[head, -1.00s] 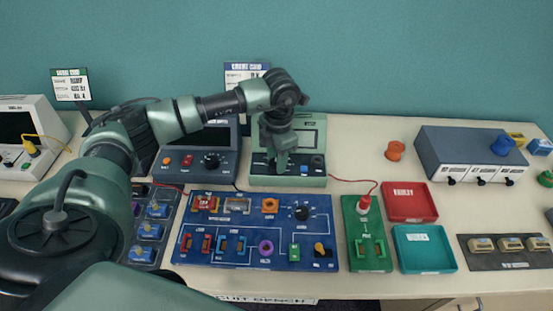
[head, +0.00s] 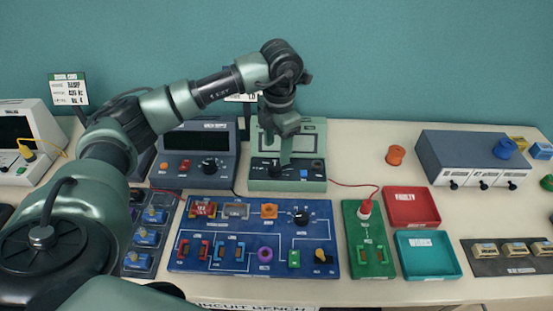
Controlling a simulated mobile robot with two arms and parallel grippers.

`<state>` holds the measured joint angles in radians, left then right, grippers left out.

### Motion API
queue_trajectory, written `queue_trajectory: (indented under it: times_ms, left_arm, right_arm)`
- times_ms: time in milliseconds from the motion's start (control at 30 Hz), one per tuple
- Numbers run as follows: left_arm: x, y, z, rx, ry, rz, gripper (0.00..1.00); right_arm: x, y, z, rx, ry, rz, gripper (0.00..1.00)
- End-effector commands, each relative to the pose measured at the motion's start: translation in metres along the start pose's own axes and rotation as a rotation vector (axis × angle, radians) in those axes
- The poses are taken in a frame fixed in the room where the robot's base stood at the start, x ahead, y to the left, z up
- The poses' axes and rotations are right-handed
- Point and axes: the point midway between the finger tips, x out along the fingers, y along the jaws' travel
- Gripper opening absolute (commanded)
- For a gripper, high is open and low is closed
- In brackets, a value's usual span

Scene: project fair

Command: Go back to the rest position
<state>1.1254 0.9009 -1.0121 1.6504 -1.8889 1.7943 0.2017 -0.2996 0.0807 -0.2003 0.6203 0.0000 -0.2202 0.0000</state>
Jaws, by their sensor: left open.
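My left arm comes in from the left and arches over the bench. My left gripper (head: 285,150) points down in front of the green instrument (head: 314,172), above its control panel, and partly hides its screen and knobs. Its jaws are open, and I see nothing held in them. Whether the fingertips touch the panel I cannot tell. My right gripper is not in view.
A blue circuit board (head: 212,262) lies in front of the green instrument, with a green board (head: 371,232) to its right. A red tray (head: 411,206) and a teal tray (head: 428,254) stand beside it. An orange spool (head: 394,155) stands at the back. Bare tabletop lies around it.

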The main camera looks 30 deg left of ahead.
Motion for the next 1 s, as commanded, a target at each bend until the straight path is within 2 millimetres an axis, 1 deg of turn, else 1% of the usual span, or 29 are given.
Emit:
queue_trajectory:
  times_ms: [100, 200, 667, 767, 833, 867, 1000]
  left_arm:
    - [-0.01, 0.0, 0.0, 0.001, -0.001, 0.001, 0.57]
    - [-0.012, 0.0, 0.0, 0.001, 0.001, 0.0, 0.57]
    - [-0.013, 0.0, 0.0, 0.001, 0.001, 0.0, 0.57]
    - [-0.023, 0.0, 0.0, 0.001, 0.0, 0.0, 0.57]
    - [-0.037, 0.001, 0.0, 0.001, 0.0, 0.0, 0.57]
    - [-0.041, 0.002, 0.0, 0.001, 0.0, 0.0, 0.57]
    - [-0.067, 0.003, 0.0, 0.001, 0.001, 0.0, 0.57]
  right_arm:
    - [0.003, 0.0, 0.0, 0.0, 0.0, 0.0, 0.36]
    - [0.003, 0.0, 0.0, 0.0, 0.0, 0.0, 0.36]
    - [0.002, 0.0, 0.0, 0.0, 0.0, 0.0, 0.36]
    - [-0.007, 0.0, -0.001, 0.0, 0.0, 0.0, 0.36]
    - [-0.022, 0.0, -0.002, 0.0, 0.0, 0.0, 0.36]
    - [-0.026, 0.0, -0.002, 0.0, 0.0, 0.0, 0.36]
    - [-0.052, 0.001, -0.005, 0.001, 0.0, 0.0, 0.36]
